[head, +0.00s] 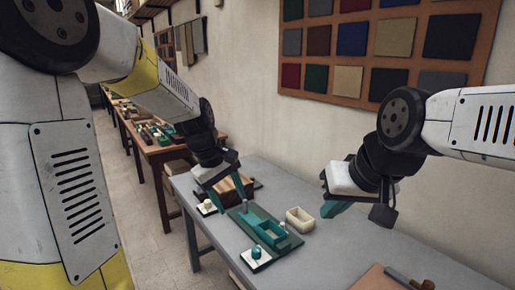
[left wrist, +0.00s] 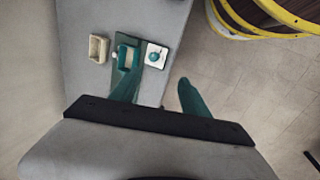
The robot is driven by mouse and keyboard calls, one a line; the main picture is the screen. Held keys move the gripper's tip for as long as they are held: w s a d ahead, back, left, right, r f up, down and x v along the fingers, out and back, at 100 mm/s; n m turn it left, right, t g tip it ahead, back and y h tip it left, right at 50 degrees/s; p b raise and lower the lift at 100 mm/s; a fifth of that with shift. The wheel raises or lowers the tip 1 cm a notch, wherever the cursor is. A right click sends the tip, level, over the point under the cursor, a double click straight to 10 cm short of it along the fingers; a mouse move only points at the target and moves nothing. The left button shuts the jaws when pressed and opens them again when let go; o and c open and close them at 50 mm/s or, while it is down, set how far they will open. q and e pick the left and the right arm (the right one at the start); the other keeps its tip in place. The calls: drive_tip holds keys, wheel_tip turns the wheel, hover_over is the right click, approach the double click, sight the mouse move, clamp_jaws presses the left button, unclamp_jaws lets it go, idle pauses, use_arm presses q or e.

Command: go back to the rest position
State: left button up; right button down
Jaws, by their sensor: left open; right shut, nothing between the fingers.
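My left gripper (head: 228,196) hangs over the grey table's left part, with its teal fingers pointing down. In the left wrist view its two fingers (left wrist: 155,92) are wide apart with nothing between them. My right gripper (head: 330,208) is above the table to the right, its teal fingers shut and empty. Between the grippers stands a green base (head: 290,241) with a teal open box (head: 268,232) on it. The box also shows in the left wrist view (left wrist: 127,58).
A cream open box (head: 300,219) stands beside the green base. A white plate (head: 257,259) with a teal knob is at the front, another white plate (head: 207,208) at the left. A brown block (head: 228,190) is behind. The grey table (head: 335,262) has bare room at right; a brown board (head: 378,279) lies near.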

use_arm(q)
drive_tip(key=s+a+r+m+t, duration=0.2)
drive_tip(key=s+a+r+m, duration=0.1)
drive_tip(key=s, duration=0.5)
drive_tip(key=s+a+r+m+t+y, duration=0.1)
drive_tip(key=s+a+r+m+t, duration=0.1)
drive_tip(key=s+r+m, duration=0.3)
drive_tip(key=s+a, duration=0.1)
drive_tip(key=s, duration=0.2)
drive_tip(key=shift+s+a, duration=0.35)
